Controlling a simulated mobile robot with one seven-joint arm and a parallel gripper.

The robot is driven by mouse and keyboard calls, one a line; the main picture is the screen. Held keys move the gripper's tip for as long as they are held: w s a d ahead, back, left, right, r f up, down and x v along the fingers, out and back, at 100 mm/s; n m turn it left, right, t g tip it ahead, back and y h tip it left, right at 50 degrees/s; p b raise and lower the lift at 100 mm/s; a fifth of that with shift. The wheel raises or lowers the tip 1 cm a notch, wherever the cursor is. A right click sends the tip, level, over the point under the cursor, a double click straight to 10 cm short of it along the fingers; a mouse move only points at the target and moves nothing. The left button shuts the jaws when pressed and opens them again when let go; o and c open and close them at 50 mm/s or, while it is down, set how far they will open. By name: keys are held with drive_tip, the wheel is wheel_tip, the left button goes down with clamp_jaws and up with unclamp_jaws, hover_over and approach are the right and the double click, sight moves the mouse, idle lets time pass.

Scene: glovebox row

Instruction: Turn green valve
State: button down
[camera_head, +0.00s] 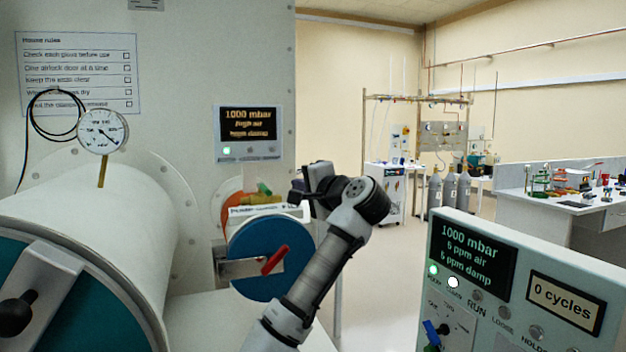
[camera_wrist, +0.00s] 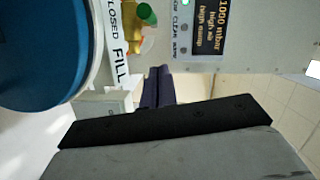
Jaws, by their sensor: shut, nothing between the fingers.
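A small green valve handle (camera_head: 264,188) sits above the white label strip (camera_head: 262,211) of the small blue-doored airlock in the head view. My gripper (camera_head: 297,191) is just right of the valve in the head view, apart from the handle as far as I can see. In the wrist view its dark fingers (camera_wrist: 158,85) are together and empty, pointing towards the panel near the "FILL" end.
The blue airlock door (camera_head: 280,245) with a red handle (camera_head: 274,260) is below the valve. A status display (camera_head: 248,124) is above it. A large white cylinder (camera_head: 100,230) is at left, and a control console (camera_head: 520,275) stands at right. Open floor (camera_head: 390,260) lies behind my arm.

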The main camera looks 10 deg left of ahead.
sight(264, 189)
drive_tip(key=a, duration=0.1)
drive_tip(key=a+p, duration=0.1)
drive_tip(key=a, duration=0.1)
drive_tip(key=shift+s+a+f, duration=0.2)
drive_tip(key=shift+a, duration=0.05)
drive_tip(key=shift+s+a+f, duration=0.25)
drive_tip(key=shift+s+a, duration=0.1)
drive_tip(key=shift+a, duration=0.15)
drive_tip(key=shift+s+a, duration=0.1)
drive_tip(key=shift+s, duration=0.05)
drive_tip(key=shift+m+t+h, duration=0.3)
drive_tip(key=shift+m+t, duration=0.1)
drive_tip(key=shift+s+a+m+t+h, duration=0.3)
drive_tip(key=shift+s+t+h, duration=0.1)
drive_tip(key=shift+h, duration=0.1)
